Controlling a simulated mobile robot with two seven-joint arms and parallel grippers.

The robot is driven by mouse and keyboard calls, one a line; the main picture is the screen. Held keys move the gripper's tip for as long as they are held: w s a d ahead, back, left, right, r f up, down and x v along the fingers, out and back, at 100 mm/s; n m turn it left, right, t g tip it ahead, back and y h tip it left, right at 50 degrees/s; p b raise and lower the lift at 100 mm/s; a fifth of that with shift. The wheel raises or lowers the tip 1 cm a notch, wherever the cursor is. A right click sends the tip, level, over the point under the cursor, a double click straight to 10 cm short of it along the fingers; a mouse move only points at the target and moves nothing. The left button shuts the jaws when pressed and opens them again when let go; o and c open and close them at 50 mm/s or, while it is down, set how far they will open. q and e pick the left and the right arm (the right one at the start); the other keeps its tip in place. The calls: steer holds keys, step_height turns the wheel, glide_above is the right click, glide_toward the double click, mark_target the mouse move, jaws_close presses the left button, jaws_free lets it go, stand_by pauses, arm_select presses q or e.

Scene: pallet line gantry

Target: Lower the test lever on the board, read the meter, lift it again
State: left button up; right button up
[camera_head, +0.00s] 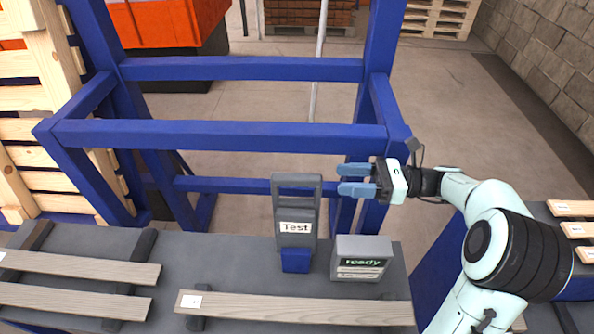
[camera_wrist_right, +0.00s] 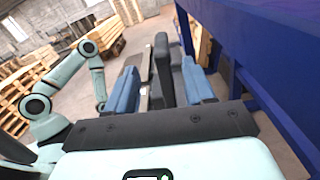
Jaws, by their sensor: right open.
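The test lever (camera_head: 281,211) is a grey upright plate with an open handle at its top and a white "Test" label. It stands up from a blue foot (camera_head: 296,261) on the grey board (camera_head: 240,275). The meter (camera_head: 385,247) is a grey box right of the lever; its dark display reads "ready" in green. My right gripper (camera_head: 343,179) is open and empty, just right of the lever's handle, fingers pointing left. In the right wrist view the dark lever (camera_wrist_right: 163,72) shows between the two blue fingers (camera_wrist_right: 160,90).
A blue gantry frame (camera_head: 220,135) stands behind the board, with a rail close behind the lever. Wooden slats (camera_head: 300,307) lie along the board's front. Pallets (camera_head: 30,100) stand at the left. Open floor (camera_head: 450,110) lies beyond the frame.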

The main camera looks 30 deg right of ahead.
mark_target(300, 175)
steer(key=x, duration=1.1)
steer(key=shift+p, duration=0.4)
steer(key=shift+d, duration=0.1)
jaws_close()
